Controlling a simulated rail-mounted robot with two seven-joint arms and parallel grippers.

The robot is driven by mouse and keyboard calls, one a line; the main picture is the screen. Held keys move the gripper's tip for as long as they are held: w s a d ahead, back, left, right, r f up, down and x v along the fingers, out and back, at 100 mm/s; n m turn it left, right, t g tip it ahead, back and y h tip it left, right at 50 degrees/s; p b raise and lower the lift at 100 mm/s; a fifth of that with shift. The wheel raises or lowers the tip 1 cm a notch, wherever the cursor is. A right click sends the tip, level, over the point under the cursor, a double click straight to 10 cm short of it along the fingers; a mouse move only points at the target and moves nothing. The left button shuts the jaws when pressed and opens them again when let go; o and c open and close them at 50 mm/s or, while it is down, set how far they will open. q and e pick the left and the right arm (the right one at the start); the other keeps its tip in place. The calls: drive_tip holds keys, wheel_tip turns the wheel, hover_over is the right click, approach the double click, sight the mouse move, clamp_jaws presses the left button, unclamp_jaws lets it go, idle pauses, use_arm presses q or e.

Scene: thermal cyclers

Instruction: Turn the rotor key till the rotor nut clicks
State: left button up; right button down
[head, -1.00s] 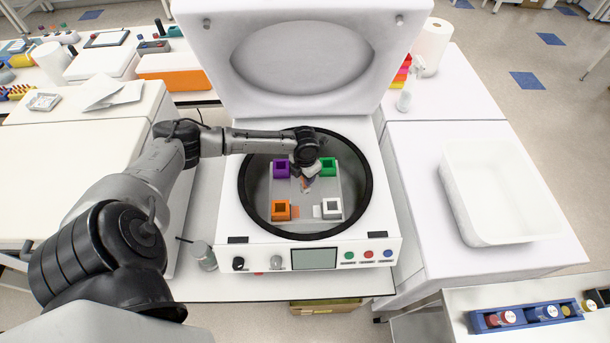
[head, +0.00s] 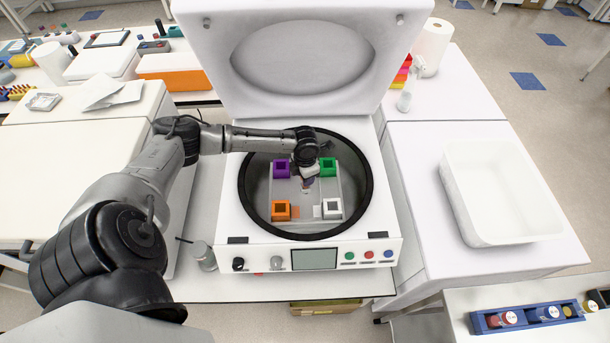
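The white centrifuge (head: 225,215) stands in the middle with its lid (head: 300,60) raised. In its round bowl lies a grey rotor plate (head: 307,217) with purple (head: 281,169), green (head: 328,167), orange (head: 281,210) and white (head: 332,208) square buckets at its corners. My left gripper (head: 307,186) points down over the middle of the rotor, between the purple and green buckets. The gripper and wrist cover the rotor's centre, so the rotor key and nut cannot be made out. The fingers are too small to tell whether they are open or shut. My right gripper is not in view.
A white tray (head: 465,215) sits on the right bench. A blue rack (head: 490,322) with round containers is at the lower right. A small clear jar (head: 203,256) stands by the centrifuge's front left corner. The raised lid blocks the space behind the bowl.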

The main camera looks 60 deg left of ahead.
use_arm(q)
drive_tip(key=shift+m, duration=0.5)
drive_tip(key=shift+w+f+b, duration=0.1)
drive_tip(key=shift+f+b, duration=0.05)
drive_tip(key=shift+b, duration=0.2)
drive_tip(key=shift+m+b, duration=0.5)
drive_tip(key=shift+b, duration=0.65)
drive_tip(key=o, duration=1.1)
drive_tip(key=shift+r, duration=0.2)
wheel_tip(320, 180, up, 14)
drive_tip(key=shift+f+p, duration=0.15)
drive_tip(key=shift+p, duration=0.3)
